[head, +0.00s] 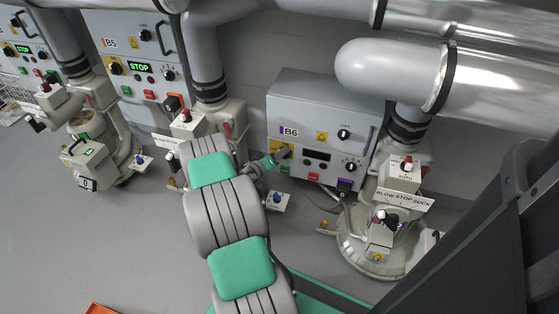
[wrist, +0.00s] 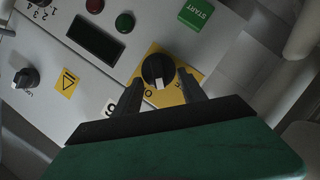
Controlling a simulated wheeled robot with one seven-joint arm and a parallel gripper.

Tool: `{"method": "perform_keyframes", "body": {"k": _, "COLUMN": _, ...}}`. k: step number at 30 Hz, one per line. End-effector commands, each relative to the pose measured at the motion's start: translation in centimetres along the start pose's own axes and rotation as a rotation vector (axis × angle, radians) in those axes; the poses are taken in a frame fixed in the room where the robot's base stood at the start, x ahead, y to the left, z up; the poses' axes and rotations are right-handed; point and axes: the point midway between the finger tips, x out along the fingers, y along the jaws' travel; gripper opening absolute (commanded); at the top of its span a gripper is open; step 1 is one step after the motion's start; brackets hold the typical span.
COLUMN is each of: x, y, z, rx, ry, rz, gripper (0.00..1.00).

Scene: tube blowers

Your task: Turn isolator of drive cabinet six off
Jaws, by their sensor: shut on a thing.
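Drive cabinet B6 (head: 303,95) is a grey wall box with a dark display (head: 316,155). Its isolator is a black rotary knob (wrist: 157,68) on a yellow plate (wrist: 181,93), low on the cabinet's left in the head view. The knob's white mark points toward the bottom of the wrist view, between the O and I marks. My gripper (head: 276,158) is at this plate; in the wrist view its two dark fingers (wrist: 160,77) sit either side of the knob, shut on it. The lower finger parts run out of sight behind the green-and-black gripper body.
Cabinet B5 (head: 143,38) at upper left has a lit STOP display. A blower unit with a selector box (head: 404,175) stands right of B6. Red and green buttons (wrist: 124,22) and another black knob (wrist: 26,77) are close on the panel. Floor (head: 130,245) is open at lower left.

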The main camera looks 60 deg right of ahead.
Motion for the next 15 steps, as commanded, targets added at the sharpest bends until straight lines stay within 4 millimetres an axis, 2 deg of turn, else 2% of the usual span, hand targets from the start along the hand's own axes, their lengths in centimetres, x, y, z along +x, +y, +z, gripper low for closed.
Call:
{"method": "perform_keyframes", "body": {"k": 1, "x": 0.12, "y": -0.62, "z": 0.38, "rx": -0.032, "ry": 0.0, "rz": 0.012, "gripper": 0.08}}
{"method": "perform_keyframes", "body": {"k": 15, "x": 0.07, "y": -0.67, "z": 0.19, "rx": -0.219, "ry": 0.0, "rz": 0.09, "gripper": 0.08}}
